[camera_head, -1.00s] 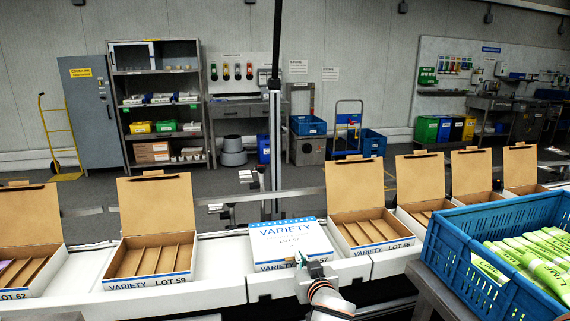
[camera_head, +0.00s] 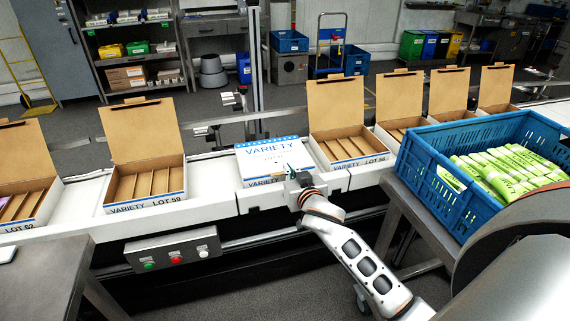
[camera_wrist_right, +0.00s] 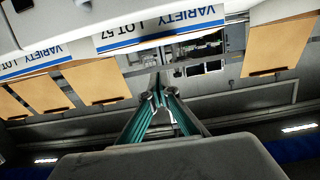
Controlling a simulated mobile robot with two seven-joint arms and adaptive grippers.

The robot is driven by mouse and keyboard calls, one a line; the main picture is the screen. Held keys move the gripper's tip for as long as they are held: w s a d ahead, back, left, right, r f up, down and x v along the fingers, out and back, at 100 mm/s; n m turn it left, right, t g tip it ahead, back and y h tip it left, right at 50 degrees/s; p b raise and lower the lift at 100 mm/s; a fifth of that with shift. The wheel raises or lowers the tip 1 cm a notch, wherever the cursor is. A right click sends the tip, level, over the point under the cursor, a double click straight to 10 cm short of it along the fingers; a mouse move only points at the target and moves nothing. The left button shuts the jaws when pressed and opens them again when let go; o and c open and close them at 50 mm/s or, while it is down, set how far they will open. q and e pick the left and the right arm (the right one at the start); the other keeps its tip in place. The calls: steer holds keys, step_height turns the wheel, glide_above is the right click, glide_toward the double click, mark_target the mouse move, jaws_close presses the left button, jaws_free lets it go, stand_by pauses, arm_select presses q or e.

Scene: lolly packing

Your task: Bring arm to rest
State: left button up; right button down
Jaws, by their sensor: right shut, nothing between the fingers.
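My right gripper (camera_head: 293,177) is at the front edge of the closed VARIETY box (camera_head: 270,155) on the conveyor. In the right wrist view its teal fingers (camera_wrist_right: 159,98) meet at the tips with nothing between them. The front of the box, marked LOT 57 (camera_wrist_right: 160,27), is above the fingers in that view. I cannot tell from the head view whether the fingers touch the box. My right arm reaches in from the lower right. My left gripper is not in view.
Open brown boxes stand along the conveyor, including LOT 59 (camera_head: 145,183) on the left and LOT 56 (camera_head: 347,149) on the right. A blue crate (camera_head: 424,176) of green packets (camera_head: 500,172) stands at the right. A button panel (camera_head: 172,248) is on the conveyor front.

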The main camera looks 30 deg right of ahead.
steer(key=v, duration=0.5)
steer(key=s+a+f+n+g+y, duration=0.2)
steer(key=s+a+f, duration=0.5)
steer(key=s+f, duration=0.4)
steer(key=s+a+f+n+g+y, duration=0.2)
steer(key=s+a+f+n+y, duration=0.2)
steer(key=s+a+f, duration=0.4)
steer(key=s+f+n, duration=0.1)
steer(key=s+f, duration=0.3)
steer(key=f, duration=0.2)
steer(key=shift+s+f, duration=0.25)
steer(key=shift+f, duration=0.15)
